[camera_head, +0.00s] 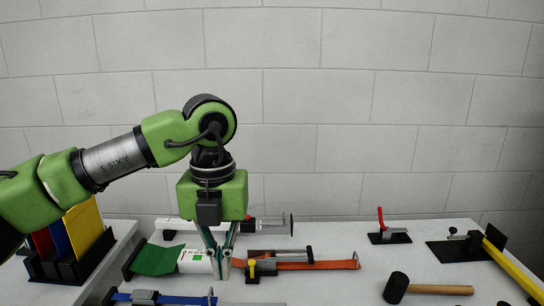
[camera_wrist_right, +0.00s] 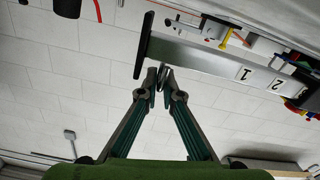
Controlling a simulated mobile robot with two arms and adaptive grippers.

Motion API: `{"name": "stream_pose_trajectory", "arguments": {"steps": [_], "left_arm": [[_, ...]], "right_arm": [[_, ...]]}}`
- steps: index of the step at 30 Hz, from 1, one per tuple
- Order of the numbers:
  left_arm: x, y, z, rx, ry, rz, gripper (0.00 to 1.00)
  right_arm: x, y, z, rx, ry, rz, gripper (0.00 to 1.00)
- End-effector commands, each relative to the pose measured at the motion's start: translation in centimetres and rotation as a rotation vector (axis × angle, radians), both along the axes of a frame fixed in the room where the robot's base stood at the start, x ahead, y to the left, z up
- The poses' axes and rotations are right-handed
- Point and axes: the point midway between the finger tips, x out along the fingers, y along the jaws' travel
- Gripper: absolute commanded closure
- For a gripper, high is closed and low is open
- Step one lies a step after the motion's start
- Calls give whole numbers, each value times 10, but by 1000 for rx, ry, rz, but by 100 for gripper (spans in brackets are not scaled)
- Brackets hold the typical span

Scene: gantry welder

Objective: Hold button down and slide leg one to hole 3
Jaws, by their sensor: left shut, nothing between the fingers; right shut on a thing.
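My left gripper (camera_head: 222,272) points down in the head view with its fingertips shut and empty. It is at the right end of a white box with a green label (camera_head: 195,261); I cannot tell whether it touches. My right gripper (camera_wrist_right: 160,80) shows only in the right wrist view, its fingertips shut on a small dark part. They are close to the black end plate (camera_wrist_right: 143,45) of a grey metal leg (camera_wrist_right: 200,58). The button and hole 3 cannot be made out.
A rack with coloured panels (camera_head: 83,228) stands at left. A block wall (camera_head: 340,120) is behind.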

Motion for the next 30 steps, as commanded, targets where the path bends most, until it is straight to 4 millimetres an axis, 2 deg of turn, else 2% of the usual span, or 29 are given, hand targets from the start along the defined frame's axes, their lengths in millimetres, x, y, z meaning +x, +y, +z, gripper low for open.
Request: {"name": "stream_pose_trajectory", "arguments": {"steps": [1, 30], "left_arm": [[0, 0, 2, 0, 0, 0, 100], [0, 0, 2, 0, 0, 0, 100]], "right_arm": [[-1, 0, -5, -2, 9, 0, 100], [-1, -9, -5, -4, 10, -3, 100]]}}
